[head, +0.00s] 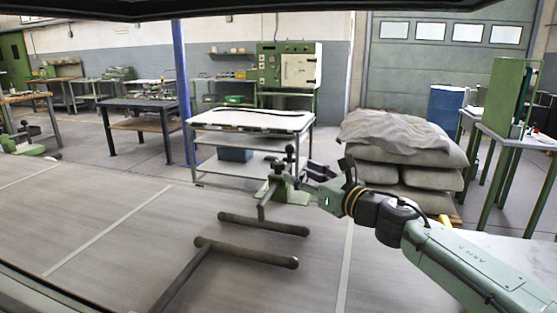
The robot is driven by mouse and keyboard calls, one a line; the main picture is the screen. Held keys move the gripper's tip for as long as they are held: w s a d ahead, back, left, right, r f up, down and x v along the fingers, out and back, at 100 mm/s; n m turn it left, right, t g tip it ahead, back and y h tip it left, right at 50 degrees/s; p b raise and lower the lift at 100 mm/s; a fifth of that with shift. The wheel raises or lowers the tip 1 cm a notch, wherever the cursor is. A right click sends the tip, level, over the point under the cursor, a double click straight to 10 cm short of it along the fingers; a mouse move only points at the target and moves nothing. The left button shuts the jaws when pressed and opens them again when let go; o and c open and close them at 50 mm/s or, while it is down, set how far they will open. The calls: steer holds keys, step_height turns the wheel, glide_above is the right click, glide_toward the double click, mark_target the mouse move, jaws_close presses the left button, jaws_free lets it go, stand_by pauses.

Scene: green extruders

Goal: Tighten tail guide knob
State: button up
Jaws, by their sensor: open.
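A green machine part on a dark stand (292,194), which looks like the tail guide, stands near the middle of the head view. Small black round knobs show at its top, one of them a black knob (289,150). I cannot tell for sure which one is the tail guide knob. My gripper (306,174) reaches in from the right, close beside the green part at about knob height. It is open, and nothing shows between its fingers. They are small and dark here, and I cannot tell whether they touch the part.
Dark rollers on a floor frame (262,254) lie in front. A white-topped cart (250,122) stands behind, with stacked grey sacks (405,150) to its right. A blue post (182,90) rises at left. The floor at left (90,220) is clear.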

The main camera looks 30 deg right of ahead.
mark_target(283, 166)
steer(key=w+p, duration=0.1)
steer(key=w, duration=0.5)
steer(key=w+a+p, duration=0.1)
steer(key=w, duration=0.2)
steer(key=shift+w+a+p, duration=0.1)
steer(key=shift+w+p, duration=0.15)
steer(key=shift+p, duration=0.1)
steer(key=c, duration=1.2)
